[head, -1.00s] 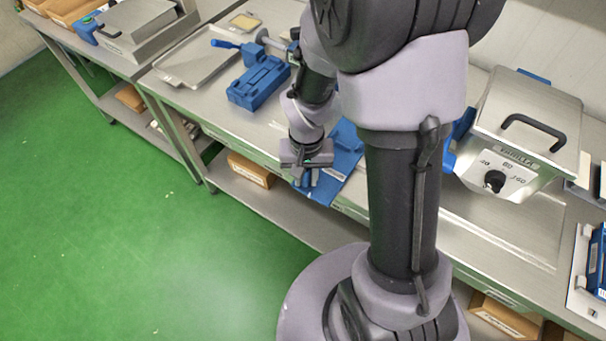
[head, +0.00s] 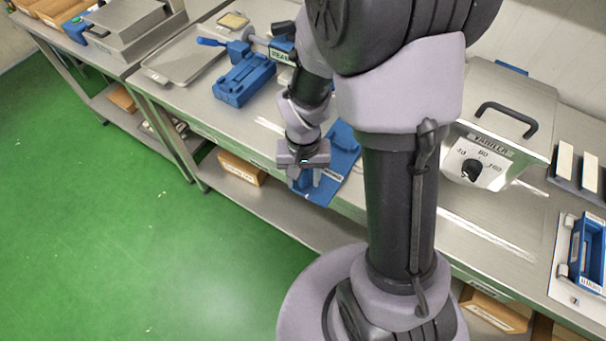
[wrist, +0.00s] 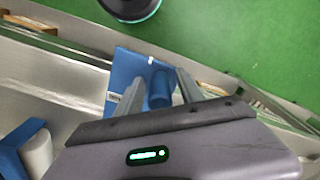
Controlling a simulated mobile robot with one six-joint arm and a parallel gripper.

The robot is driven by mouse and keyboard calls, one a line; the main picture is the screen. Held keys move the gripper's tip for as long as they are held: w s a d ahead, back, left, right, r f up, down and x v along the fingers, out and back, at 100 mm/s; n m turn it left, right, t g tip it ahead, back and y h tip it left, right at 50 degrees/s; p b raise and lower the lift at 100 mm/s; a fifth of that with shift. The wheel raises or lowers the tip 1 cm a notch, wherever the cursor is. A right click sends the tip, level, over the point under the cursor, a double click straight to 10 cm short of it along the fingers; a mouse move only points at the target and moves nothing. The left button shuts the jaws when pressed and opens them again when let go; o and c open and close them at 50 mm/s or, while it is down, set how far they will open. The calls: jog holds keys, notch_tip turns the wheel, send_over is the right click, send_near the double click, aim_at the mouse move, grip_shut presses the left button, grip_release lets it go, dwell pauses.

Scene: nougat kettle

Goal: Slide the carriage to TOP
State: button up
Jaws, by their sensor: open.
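A blue plate (head: 343,158) with small white labels lies at the front edge of the steel bench; it also shows in the wrist view (wrist: 124,68). A blue rounded block (wrist: 160,88) stands up from it, perhaps the carriage; I cannot tell for certain. My gripper (head: 305,180) is open, pointing down over the front part of the plate. In the wrist view its two fingers (wrist: 158,92) are on either side of the blue block, with a gap visible. Whether they touch it is unclear. I cannot read TOP on any label.
A blue fixture with a lever (head: 243,80) and a metal tray (head: 182,66) are at the left of the bench. A steel kettle (head: 510,105) with a dial stands right, partly behind my arm. Green floor (head: 110,230) is clear.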

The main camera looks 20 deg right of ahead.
notch_tip(320, 180, up, 18)
jog(key=p, duration=0.6)
jog(key=shift+f, duration=0.25)
jog(key=s+a+r+t+y+b, duration=0.2)
jog(key=s+a+t+b, duration=0.3)
jog(key=s+b, duration=0.5)
jog(key=shift+s+a+r+t, duration=0.2)
jog(key=shift+s+r+t, duration=0.1)
jog(key=shift+s+t, duration=0.1)
dwell(1.0)
